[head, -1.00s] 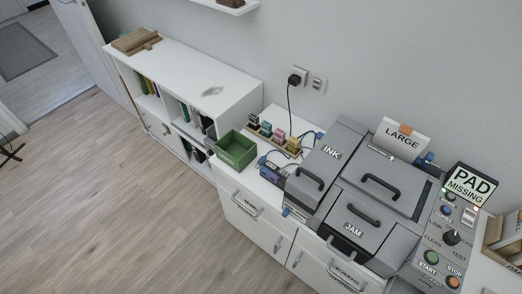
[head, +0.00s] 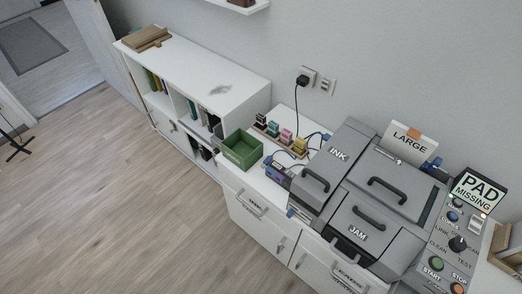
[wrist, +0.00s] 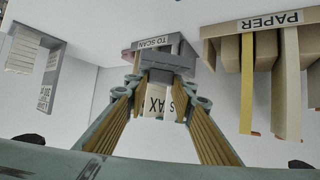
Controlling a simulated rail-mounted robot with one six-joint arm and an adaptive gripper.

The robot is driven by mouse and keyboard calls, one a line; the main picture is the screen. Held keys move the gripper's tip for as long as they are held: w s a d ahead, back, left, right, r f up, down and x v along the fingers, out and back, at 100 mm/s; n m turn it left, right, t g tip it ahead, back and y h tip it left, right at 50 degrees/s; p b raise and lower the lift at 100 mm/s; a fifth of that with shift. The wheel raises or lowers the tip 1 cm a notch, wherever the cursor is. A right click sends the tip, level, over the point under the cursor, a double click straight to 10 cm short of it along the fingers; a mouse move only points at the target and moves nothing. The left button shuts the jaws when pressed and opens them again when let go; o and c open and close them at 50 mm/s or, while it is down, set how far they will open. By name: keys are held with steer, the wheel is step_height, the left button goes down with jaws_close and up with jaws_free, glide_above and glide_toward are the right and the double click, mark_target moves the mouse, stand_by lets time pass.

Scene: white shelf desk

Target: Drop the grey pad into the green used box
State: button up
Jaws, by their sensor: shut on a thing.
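The green box (head: 241,152) stands open on the white cabinet, left of the grey machine in the head view. My gripper (wrist: 163,92) shows only in the wrist view. Its two fingers close in on a small grey block, apparently the grey pad (wrist: 160,76), between the fingertips. The pad's outline partly merges with the grey tray behind it. The green box is not in the wrist view.
The grey machine (head: 350,233) has a display (head: 474,192) reading PAD MISSING. In the wrist view are a TO SCAN tray (wrist: 183,60), TAX papers (wrist: 152,106) and a PAPER rack (wrist: 232,32).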

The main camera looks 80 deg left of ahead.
steer(key=v, duration=0.7)
steer(key=shift+s, duration=0.15)
steer(key=shift+c, duration=0.2)
steer(key=shift+f, duration=0.1)
steer(key=shift+s+d, duration=0.1)
steer(key=shift+s, duration=0.05)
